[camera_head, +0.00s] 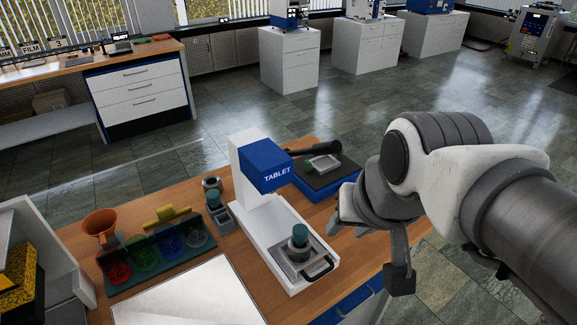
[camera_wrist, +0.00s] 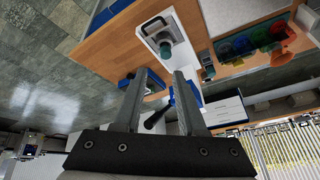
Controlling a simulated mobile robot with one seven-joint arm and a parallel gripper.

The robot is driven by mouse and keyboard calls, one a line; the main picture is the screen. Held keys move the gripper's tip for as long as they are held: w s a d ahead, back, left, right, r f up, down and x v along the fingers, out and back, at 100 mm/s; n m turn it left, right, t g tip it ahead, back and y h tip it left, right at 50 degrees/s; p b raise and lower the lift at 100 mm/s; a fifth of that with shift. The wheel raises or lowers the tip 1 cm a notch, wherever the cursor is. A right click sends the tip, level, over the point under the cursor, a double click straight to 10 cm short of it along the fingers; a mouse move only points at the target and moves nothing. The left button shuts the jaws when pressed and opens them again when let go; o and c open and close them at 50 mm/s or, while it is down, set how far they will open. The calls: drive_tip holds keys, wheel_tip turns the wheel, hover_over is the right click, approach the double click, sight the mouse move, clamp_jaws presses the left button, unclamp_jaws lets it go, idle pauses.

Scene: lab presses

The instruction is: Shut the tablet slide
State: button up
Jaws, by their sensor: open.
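The tablet press (camera_head: 265,172) has a white body and a blue head marked TABLET. Its slide (camera_head: 292,254) lies on the white base in front of the head, with a dark handle (camera_head: 319,268) at the near end. A grey cylinder with a green top (camera_head: 300,236) stands on the slide. The slide's handle also shows near the top of the wrist view (camera_wrist: 151,25). My gripper (camera_head: 346,222) is in the air to the right of the press, apart from the slide. In the wrist view its two fingers (camera_wrist: 162,80) are spread with nothing held between them.
A black-topped blue unit with a dark lever (camera_head: 318,149) stands behind the press. Left are a rack of coloured cups (camera_head: 160,255), an orange funnel (camera_head: 100,223) and a white board (camera_head: 190,297). The wooden table's right edge lies under my arm.

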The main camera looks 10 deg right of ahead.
drive_tip(key=w+f+m+b, duration=0.1)
drive_tip(key=f+m, duration=0.1)
drive_tip(key=w+f+m+b, duration=0.1)
drive_tip(key=f+m, duration=0.1)
drive_tip(key=w+f+m+y+b, duration=0.1)
drive_tip(key=f+m, duration=0.1)
drive_tip(key=m, duration=0.1)
drive_tip(key=shift+w+f+g, duration=0.15)
drive_tip(key=shift+w+g, duration=0.15)
clamp_jaws()
drive_tip(key=w+d+f+m+b, duration=0.1)
drive_tip(key=w+f+m+b, duration=0.3)
drive_tip(key=f+m, duration=0.3)
drive_tip(key=w+d+f+m+b, duration=0.1)
drive_tip(key=w+f+m+b, duration=0.2)
drive_tip(key=f+m, duration=0.4)
drive_tip(key=w+d+f+m+b, duration=0.1)
drive_tip(key=w+f+m+b, duration=0.3)
drive_tip(key=f+m, duration=0.3)
drive_tip(key=shift+w+f+m+g+y+b, duration=0.2)
drive_tip(key=shift+f+b, duration=0.2)
drive_tip(key=shift+f, duration=0.95)
drive_tip(key=shift+w+f+m+g+y+b, duration=0.15)
drive_tip(key=shift+f+b, duration=0.25)
drive_tip(key=shift+f, duration=0.95)
